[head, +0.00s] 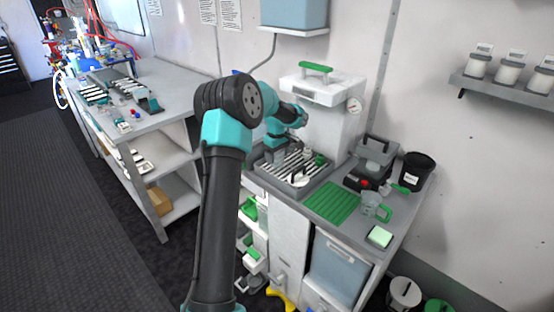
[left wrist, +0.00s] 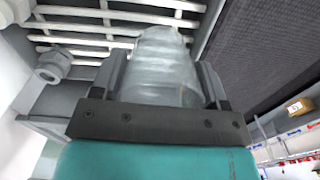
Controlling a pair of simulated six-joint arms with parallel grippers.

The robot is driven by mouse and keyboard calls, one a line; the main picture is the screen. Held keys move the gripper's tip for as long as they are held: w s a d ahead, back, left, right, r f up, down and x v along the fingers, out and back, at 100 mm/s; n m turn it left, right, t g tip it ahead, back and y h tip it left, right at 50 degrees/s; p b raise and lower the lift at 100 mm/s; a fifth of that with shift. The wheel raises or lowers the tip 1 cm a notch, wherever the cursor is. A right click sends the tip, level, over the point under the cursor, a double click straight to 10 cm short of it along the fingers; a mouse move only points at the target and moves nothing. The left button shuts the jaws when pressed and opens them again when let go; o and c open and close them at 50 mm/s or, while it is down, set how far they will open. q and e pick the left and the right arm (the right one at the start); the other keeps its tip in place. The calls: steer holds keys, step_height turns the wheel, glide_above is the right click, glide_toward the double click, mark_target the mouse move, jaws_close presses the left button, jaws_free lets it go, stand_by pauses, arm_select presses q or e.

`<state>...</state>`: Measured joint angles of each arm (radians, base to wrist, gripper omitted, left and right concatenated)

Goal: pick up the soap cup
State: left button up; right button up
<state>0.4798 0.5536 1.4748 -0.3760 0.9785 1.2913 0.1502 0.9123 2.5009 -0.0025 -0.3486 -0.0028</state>
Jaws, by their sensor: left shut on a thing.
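My left gripper (head: 303,152) is over the slatted drip tray (head: 262,176) in front of the white machine. In the left wrist view, my left gripper (left wrist: 165,85) is shut on a translucent pale cup, which looks like the soap cup (left wrist: 162,68). The cup sits between both fingers, with the tray's white slats behind it. Its lower part is hidden by the gripper body. In the head view the held cup is too small to make out clearly. My right gripper is in neither view.
The white machine (head: 325,110) with a green handle stands behind the tray. To the right are a green ribbed mat (head: 331,203), a clear jug (head: 371,204), a dark scale-like device (head: 370,165) and a black bucket (head: 413,172). A side bench (head: 165,100) stands left.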

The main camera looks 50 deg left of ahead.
arm_select(q)
steer(key=s+d+r, duration=0.1)
steer(key=s+d, duration=0.9)
steer(key=d, duration=0.1)
steer(key=shift+s+d+r, duration=0.15)
steer(key=shift+d, duration=0.2)
